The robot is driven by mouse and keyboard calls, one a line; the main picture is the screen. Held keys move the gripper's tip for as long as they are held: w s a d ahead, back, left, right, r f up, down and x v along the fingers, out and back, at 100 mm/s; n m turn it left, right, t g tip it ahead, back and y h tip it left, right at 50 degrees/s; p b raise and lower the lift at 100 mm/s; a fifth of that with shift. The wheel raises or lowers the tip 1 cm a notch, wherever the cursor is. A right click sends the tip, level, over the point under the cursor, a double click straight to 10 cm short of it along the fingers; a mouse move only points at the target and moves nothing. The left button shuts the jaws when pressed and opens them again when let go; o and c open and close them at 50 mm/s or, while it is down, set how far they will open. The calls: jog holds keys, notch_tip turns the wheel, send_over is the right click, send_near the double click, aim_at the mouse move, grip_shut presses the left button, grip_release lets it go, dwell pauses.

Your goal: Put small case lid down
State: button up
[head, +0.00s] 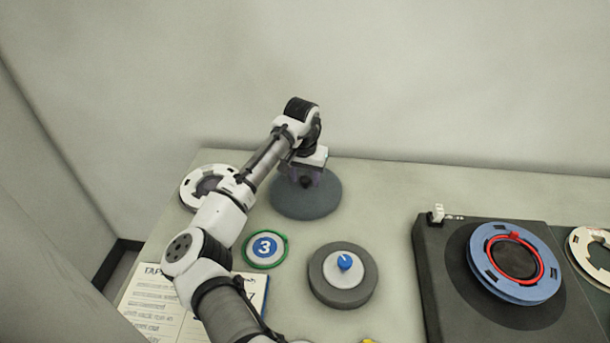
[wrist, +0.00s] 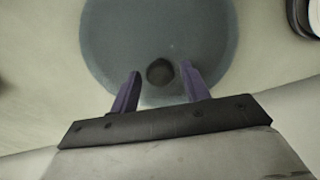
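A round grey-blue lid (head: 307,207) with a small dark knob lies flat at the back of the table, as far as I can tell. It fills the upper middle of the wrist view (wrist: 110,45), and its dark knob (wrist: 160,72) shows there too. My gripper (head: 304,182) is over the lid, pointing down. In the wrist view my gripper's purple fingers (wrist: 157,68) stand apart on either side of the knob, with a visible gap on both sides. The gripper is open and holds nothing. In the head view my gripper partly hides the lid and knob.
A round grey case (head: 340,293) with a blue knob stands in front. A green-rimmed disc marked 3 (head: 265,250) and a white reel (head: 196,187) lie left. A dark player (head: 440,290) carrying a blue reel (head: 492,268) stands right. A printed sheet (head: 150,305) lies front left.

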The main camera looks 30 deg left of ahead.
aim_at(303, 191)
jog(key=shift+o, duration=0.2)
notch_tip(303, 191, up, 12)
jog(key=s+b, duration=0.1)
jog(key=b, duration=0.2)
jog(key=shift+s+d, duration=0.15)
jog(key=shift+s, duration=0.05)
dwell(0.5)
